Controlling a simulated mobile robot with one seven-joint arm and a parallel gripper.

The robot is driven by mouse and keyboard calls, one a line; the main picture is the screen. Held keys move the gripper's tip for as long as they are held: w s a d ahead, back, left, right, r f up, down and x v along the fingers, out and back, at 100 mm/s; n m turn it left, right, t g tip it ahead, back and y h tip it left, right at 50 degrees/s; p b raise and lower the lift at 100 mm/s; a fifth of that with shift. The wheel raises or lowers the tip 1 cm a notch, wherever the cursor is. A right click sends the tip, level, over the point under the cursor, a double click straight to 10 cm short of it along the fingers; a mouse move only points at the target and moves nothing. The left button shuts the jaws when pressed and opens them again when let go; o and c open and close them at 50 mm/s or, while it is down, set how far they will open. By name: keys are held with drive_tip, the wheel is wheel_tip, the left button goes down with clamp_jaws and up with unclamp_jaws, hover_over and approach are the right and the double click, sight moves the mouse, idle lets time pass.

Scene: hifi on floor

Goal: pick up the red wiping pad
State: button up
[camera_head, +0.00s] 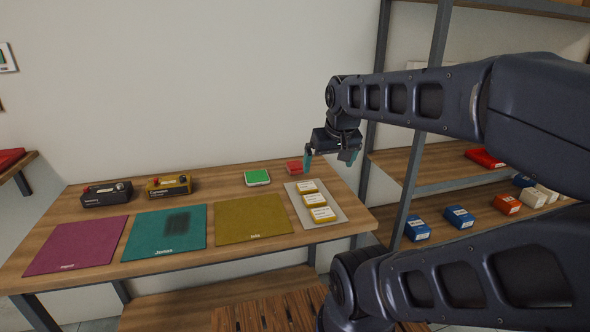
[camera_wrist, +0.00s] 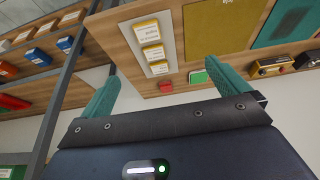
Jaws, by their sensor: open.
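The red wiping pad (camera_head: 294,167) lies flat on the wooden table near its back right, beside the green pad (camera_head: 257,177). My gripper (camera_head: 330,158) is open and empty, with teal fingers. It hangs in the air above the table's back right corner, to the right of the red pad in the head view. In the wrist view the red pad (camera_wrist: 166,86) shows small and some way off, between the two teal fingers of my gripper (camera_wrist: 162,74). Nothing hides it there.
A grey tray (camera_head: 338,216) with yellow boxes stands just in front of the red pad. Pink (camera_head: 76,246), teal (camera_head: 150,235) and yellow mats (camera_head: 250,220) lie along the table front. Two devices stand at the back left. A shelf post (camera_head: 408,180) rises right of the table.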

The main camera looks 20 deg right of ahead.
drive_tip(key=m+g, duration=0.5)
drive_tip(key=m, duration=1.3)
hover_over(295, 164)
drive_tip(key=f, duration=2)
drive_tip(key=shift+a, duration=0.2)
drive_tip(key=shift+s+d+f, duration=0.1)
drive_tip(key=shift+f, duration=1.2)
drive_tip(key=shift+d+f, duration=0.1)
drive_tip(key=shift+f, duration=1.15)
